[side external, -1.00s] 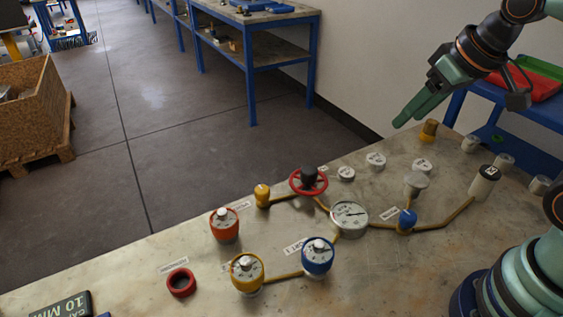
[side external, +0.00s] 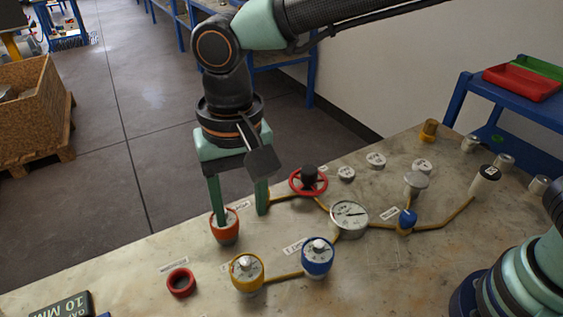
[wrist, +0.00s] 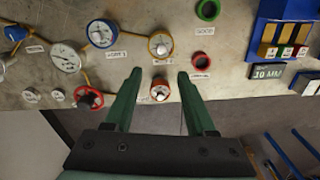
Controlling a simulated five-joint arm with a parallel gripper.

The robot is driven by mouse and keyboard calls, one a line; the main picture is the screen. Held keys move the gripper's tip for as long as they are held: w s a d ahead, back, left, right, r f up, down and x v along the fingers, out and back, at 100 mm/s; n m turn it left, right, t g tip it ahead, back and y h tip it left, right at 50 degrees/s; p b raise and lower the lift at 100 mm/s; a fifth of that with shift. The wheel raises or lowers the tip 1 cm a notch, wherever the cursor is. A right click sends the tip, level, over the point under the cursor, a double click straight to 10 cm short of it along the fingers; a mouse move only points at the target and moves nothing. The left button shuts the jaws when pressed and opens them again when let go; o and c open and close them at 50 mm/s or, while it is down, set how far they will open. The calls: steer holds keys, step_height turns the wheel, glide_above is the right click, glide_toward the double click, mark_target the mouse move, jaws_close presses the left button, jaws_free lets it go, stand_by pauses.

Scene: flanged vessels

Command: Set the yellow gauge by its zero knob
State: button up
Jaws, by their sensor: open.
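The yellow gauge (side external: 247,272) stands upright at the near side of the bench, with a white dial face and a small grey knob on top. It also shows in the wrist view (wrist: 161,45), beyond my fingertips. My gripper (side external: 240,217) is open and empty, pointing down by the orange-red gauge (side external: 224,228). In the wrist view the red gauge (wrist: 160,90) lies between the two fingers of my gripper (wrist: 160,73). One finger overlaps that gauge in the side view; I cannot tell whether it touches. The yellow gauge is clear of the fingers.
A blue gauge (side external: 317,257) stands right of the yellow one, joined by a pipe. A red ring (side external: 181,283) lies to its left. A large dial (side external: 349,217) and a red handwheel (side external: 308,182) stand behind. A 10 MM block (wrist: 268,72) and a green ring (wrist: 208,10) show in the wrist view.

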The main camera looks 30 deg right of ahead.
mark_target(246, 260)
steer(key=f, duration=1.2)
steer(key=shift+a+f, duration=0.1)
steer(key=shift+a, duration=0.1)
jaws_close()
